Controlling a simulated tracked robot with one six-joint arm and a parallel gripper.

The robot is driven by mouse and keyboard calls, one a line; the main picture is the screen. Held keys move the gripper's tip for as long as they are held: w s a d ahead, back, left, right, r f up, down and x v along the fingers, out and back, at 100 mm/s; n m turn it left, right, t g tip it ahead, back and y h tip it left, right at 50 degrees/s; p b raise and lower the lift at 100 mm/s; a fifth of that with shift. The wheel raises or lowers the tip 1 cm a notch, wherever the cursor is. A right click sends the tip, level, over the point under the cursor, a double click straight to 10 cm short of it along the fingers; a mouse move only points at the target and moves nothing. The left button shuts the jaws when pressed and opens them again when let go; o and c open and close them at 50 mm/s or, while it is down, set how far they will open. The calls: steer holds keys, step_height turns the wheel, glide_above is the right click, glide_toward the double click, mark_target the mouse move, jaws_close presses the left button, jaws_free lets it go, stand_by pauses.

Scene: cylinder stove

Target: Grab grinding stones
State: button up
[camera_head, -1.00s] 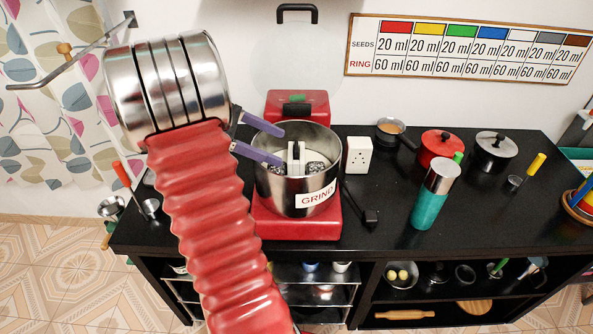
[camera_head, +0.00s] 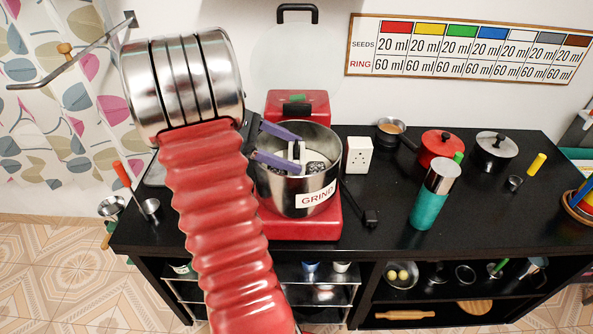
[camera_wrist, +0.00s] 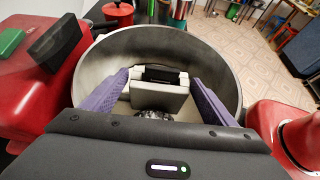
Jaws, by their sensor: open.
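The grinding stones (camera_head: 315,167) are dark, speckled and sit inside a steel pot (camera_head: 290,200) labelled "GRIND". A pale upright holder (camera_head: 297,152) rises between them. In the wrist view the holder (camera_wrist: 158,98) is grey-white with a dark slot, and one stone (camera_wrist: 154,115) shows partly below it. My gripper (camera_head: 299,154) has two purple fingers, open, reaching over the pot's left rim. In the wrist view my gripper (camera_wrist: 159,80) has a finger on each side of the holder, inside the pot's opening. I cannot tell whether they touch it.
The pot stands on a red base (camera_head: 300,228) with a red upright block (camera_head: 298,103) behind it. To the right are a white socket box (camera_head: 359,155), a teal container (camera_head: 432,198), a red pot (camera_head: 441,143) and a steel pot (camera_head: 495,150). The black counter's front right is clear.

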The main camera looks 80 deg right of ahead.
steer(key=c, duration=1.8)
steer(key=shift+r, duration=0.1)
steer(key=shift+c, duration=0.2)
